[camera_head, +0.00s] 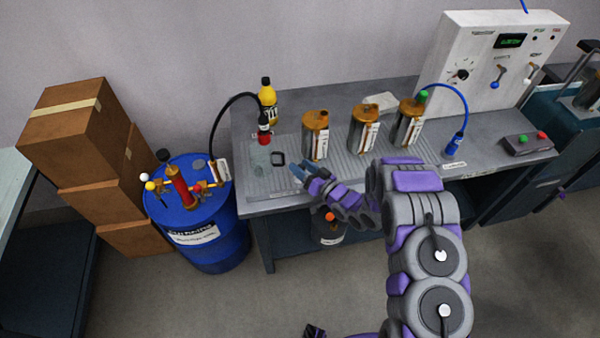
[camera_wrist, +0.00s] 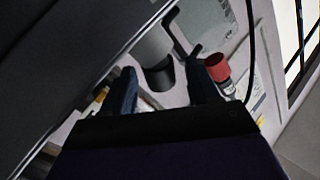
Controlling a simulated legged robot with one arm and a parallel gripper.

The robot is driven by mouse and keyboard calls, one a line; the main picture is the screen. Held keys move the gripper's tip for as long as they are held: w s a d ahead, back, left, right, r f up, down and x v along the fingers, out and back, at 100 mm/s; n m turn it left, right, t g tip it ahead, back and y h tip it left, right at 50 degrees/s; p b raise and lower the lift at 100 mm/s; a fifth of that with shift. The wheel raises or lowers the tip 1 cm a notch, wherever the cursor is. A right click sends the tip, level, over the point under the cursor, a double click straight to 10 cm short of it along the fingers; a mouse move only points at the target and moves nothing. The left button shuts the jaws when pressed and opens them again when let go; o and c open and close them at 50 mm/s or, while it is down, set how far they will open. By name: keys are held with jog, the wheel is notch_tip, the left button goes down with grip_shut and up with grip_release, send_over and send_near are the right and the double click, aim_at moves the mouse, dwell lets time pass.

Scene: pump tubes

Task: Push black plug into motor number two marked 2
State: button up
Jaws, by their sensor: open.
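Several copper-topped motors stand on the bench: a left one (camera_head: 315,135), a middle one (camera_head: 363,128) and a right one (camera_head: 409,122). Their numbers are too small to read. A black hose (camera_head: 222,118) runs from the drum to a black-and-red plug (camera_head: 264,132) at the bench's left. In the wrist view a red piece (camera_wrist: 217,67) stands near the right finger. A grey cylinder with a black end (camera_wrist: 157,76) shows beyond the fingers; I cannot tell whether it is a plug. My gripper (camera_head: 301,172) is open, low in front of the left motor. It also shows in the wrist view (camera_wrist: 165,92).
A blue drum (camera_head: 215,243) with a pump stands left of the bench. A yellow bottle (camera_head: 267,95) is behind the black-and-red plug. A blue plug (camera_head: 455,145) with a blue hose lies at right. A white control box (camera_head: 490,65) and button box (camera_head: 527,144) stand farther right.

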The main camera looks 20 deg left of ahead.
jog(key=shift+w+a, duration=0.1)
jog(key=shift+a, duration=0.2)
jog(key=c, duration=1)
jog(key=shift+c, duration=0.2)
